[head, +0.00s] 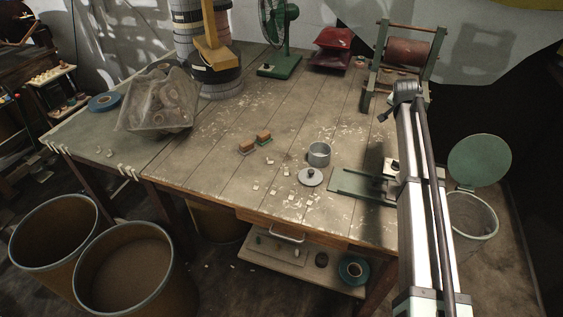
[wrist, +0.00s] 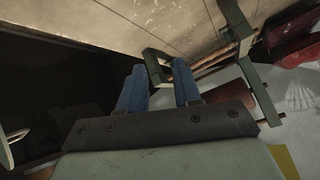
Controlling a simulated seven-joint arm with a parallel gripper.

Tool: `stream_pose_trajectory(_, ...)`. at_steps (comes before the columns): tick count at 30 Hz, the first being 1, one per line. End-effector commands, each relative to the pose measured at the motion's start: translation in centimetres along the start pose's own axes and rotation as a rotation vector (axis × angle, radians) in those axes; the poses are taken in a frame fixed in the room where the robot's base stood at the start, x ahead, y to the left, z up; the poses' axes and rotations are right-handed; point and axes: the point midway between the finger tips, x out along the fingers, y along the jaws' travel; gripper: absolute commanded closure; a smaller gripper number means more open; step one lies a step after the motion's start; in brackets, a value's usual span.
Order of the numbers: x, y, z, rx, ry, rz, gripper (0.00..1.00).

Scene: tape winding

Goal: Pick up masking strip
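My gripper (wrist: 160,72) shows in the wrist view with its two blue fingers apart and no strip seen between them. A green bracket lies beyond the fingertips. In the head view my arm runs up the right side of the table, and I cannot make out the fingers there. Short pale strips (head: 127,172) hang in a row along the table's left front edge, and more line the edge further left (head: 58,151). Small pale pieces (head: 285,171) lie scattered on the tabletop. I cannot tell which is the masking strip.
The worn wooden table (head: 220,165) holds a clear bag (head: 158,102), a green fan (head: 279,38), a grey cup (head: 319,153) with its lid (head: 310,176) in front, and a roller stand (head: 407,52) at the back right. A lidded bin (head: 472,214) stands right of the table.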

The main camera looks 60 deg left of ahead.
Motion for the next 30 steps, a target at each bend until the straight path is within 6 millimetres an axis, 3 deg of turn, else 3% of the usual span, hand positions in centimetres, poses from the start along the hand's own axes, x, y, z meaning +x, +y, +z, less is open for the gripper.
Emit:
stream_pose_trajectory(1, -1.3, -2.4, 2.5, -0.044, -0.025, -0.009, 0.67)
stream_pose_trajectory(6, -5.3, -9.0, 9.8, -0.190, -0.102, -0.027, 0.67)
stream_pose_trajectory(15, -13.5, -18.0, 23.2, -0.458, -0.230, -0.062, 0.67)
stream_pose_trajectory(21, -19.2, -21.8, 31.3, -0.629, -0.302, -0.084, 0.67)
stream_pose_trajectory(24, -21.4, -22.9, 34.3, -0.694, -0.328, -0.092, 0.67)
stream_pose_trajectory(30, -23.8, -24.0, 37.5, -0.765, -0.356, -0.100, 0.67)
